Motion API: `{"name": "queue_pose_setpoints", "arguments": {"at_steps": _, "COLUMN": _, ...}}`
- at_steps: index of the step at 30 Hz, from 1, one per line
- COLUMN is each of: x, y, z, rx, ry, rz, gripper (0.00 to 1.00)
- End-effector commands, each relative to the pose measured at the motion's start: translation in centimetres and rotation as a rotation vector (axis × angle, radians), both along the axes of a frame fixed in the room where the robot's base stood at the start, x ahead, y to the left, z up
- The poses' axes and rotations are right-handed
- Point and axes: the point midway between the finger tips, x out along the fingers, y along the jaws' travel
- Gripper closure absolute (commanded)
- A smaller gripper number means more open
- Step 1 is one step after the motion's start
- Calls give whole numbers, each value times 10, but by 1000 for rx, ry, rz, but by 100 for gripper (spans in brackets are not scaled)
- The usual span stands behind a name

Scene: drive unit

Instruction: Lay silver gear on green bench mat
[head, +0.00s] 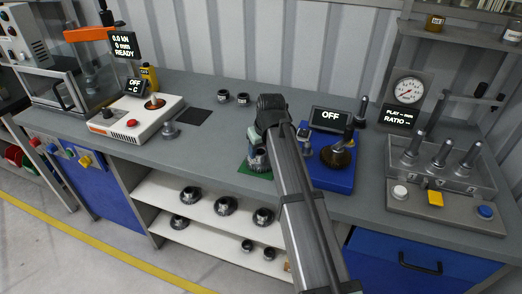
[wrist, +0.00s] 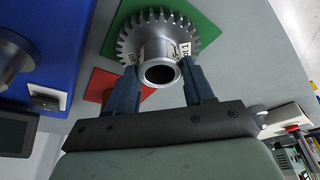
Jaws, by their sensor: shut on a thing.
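The silver gear (wrist: 152,28), toothed with a round hollow hub and a pale label, is held between the two fingers of my gripper (wrist: 158,66). The fingers close on its hub. The green bench mat (wrist: 205,27) shows behind the gear on both sides in the wrist view. In the head view the gear (head: 258,160) is seen below my gripper (head: 257,145), over the green mat (head: 252,171), partly hidden by my arm. I cannot tell whether the gear touches the mat.
A red mat (wrist: 101,85) lies beside the green one. A blue unit (head: 330,178) with a dark gear stands close on the right. Two small dark rings (head: 232,98) lie behind. A white tester (head: 137,118) stands left. More gears sit on the shelves below.

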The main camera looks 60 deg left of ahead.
Motion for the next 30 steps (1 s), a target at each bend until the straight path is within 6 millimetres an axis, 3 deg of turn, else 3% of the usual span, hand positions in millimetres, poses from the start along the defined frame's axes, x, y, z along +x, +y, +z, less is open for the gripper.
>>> {"name": "queue_pose_setpoints", "arguments": {"at_steps": 13, "x": 0, "y": 0, "z": -7, "rx": 0, "ry": 0, "rz": 0, "gripper": 75}}
{"name": "queue_pose_setpoints", "arguments": {"at_steps": 14, "x": 0, "y": 0, "z": -7, "rx": 0, "ry": 0, "rz": 0, "gripper": 45}}
{"name": "queue_pose_setpoints", "arguments": {"at_steps": 21, "x": 0, "y": 0, "z": -6, "rx": 0, "ry": 0, "rz": 0, "gripper": 22}}
{"name": "queue_pose_setpoints", "arguments": {"at_steps": 30, "x": 0, "y": 0, "z": -4, "rx": 0, "ry": 0, "rz": 0, "gripper": 22}}
